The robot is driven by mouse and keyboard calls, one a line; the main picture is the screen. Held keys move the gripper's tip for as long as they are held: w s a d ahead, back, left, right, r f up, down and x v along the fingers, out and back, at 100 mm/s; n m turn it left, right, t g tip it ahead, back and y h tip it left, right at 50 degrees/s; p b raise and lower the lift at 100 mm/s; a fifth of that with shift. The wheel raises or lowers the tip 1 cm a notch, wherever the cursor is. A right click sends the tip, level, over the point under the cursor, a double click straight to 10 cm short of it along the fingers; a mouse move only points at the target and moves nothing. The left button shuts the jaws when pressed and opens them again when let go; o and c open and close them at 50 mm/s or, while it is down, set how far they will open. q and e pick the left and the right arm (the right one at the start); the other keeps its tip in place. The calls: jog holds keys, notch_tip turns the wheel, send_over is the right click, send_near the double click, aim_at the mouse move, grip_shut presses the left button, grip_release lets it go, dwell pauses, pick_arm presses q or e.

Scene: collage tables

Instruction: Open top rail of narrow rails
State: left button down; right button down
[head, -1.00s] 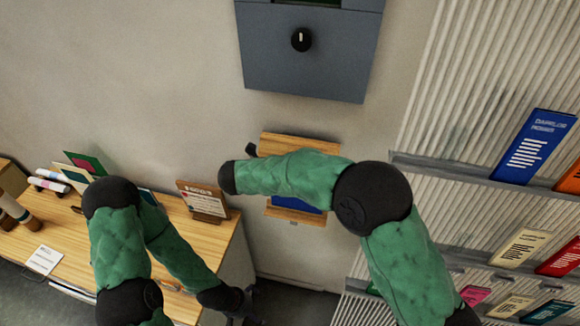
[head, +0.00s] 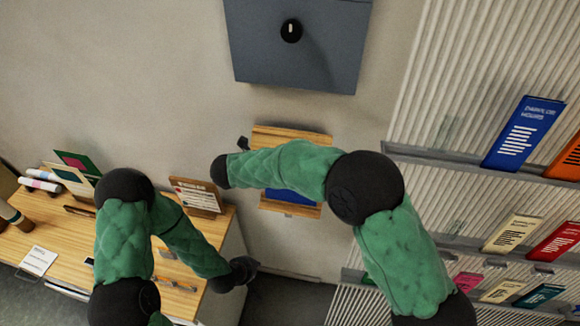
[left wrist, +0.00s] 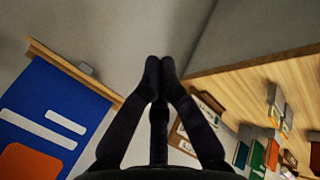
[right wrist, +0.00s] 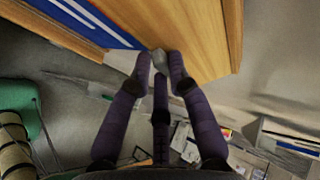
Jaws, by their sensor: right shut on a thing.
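The narrow rails are two wooden strips holding a blue poster on the wall. In the head view the top rail (head: 290,137) and bottom rail (head: 286,207) show around my right forearm, which hides most of the poster. In the right wrist view my right gripper (right wrist: 160,66) is shut on a small grey tab (right wrist: 159,58) at the wooden rail, beside the blue poster (right wrist: 95,22). My left gripper (head: 243,268) is low, left of and below the rails. In the left wrist view its fingertips (left wrist: 160,68) are together and empty, apart from a rail (left wrist: 70,68) with a grey tab.
A wooden desk (head: 60,215) with cards and a small sign (head: 197,196) stands left. A grey wall box (head: 295,60) hangs above the rails. A ribbed rack (head: 455,90) with booklets is on the right. The wall beside the rails is bare.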

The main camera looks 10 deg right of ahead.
pick_arm(q)
jog(key=w+d+r+n+t, duration=0.6)
jog(key=w+r+n+t, duration=0.1)
jog(key=w+r+n, duration=0.3)
jog(key=d+r+n+t+h, duration=0.2)
jog(key=d+r+n+t, duration=0.15)
jog(key=r+n, duration=0.3)
jog(key=d+r+n+t+h, duration=0.1)
jog(key=d+r+n+t, duration=0.1)
jog(key=r+n+t, duration=0.35)
jog(key=w+d+r+g, duration=0.2)
jog(key=w+d+r, duration=0.1)
jog(key=w, duration=0.6)
jog(key=shift+w+r, duration=0.15)
jog(key=shift+r, duration=0.6)
